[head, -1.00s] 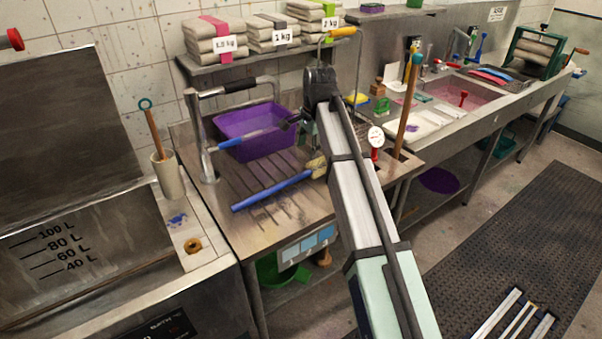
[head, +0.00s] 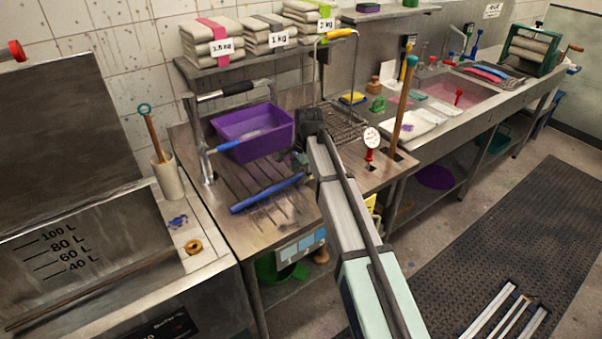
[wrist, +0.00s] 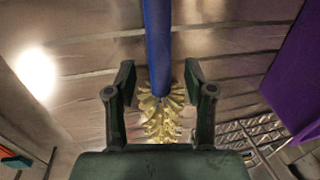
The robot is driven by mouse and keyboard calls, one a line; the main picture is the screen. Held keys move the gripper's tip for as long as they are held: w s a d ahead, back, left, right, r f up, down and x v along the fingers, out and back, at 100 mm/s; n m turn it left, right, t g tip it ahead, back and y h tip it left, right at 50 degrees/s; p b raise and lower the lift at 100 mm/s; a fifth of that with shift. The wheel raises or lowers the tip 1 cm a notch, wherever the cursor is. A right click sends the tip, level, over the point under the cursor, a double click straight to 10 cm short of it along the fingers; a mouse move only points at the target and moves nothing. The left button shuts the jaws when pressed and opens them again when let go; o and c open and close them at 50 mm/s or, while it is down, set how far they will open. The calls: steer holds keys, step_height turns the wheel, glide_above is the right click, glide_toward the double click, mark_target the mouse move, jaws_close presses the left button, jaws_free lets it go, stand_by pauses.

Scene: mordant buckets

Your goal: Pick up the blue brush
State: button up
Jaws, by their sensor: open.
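The blue brush lies on the ribbed metal drainboard (head: 245,182). Its blue handle (head: 268,193) slants up to the right in the head view, and its bristle end is hidden behind my arm. In the wrist view the handle (wrist: 157,40) runs from the top edge down to pale yellow bristles (wrist: 162,120). My gripper (wrist: 160,85) is open, with one finger on each side of the brush where handle and bristles meet. Gaps show between the fingers and the brush. The fingertips are hidden in the head view.
A purple tub (head: 255,135) stands behind the brush, with a blue handle (head: 238,137) at its front. A wire rack (head: 345,122) and a wooden stick (head: 403,105) stand to the right. A shelf with towels (head: 212,40) hangs above.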

steer(key=shift+w+a+f, duration=0.1)
steer(key=shift+f, duration=0.65)
jaws_close()
steer(key=shift+r, duration=0.15)
step_height(320, 180, up, 20)
steer(key=b, duration=0.4)
steer(key=shift+p, duration=0.35)
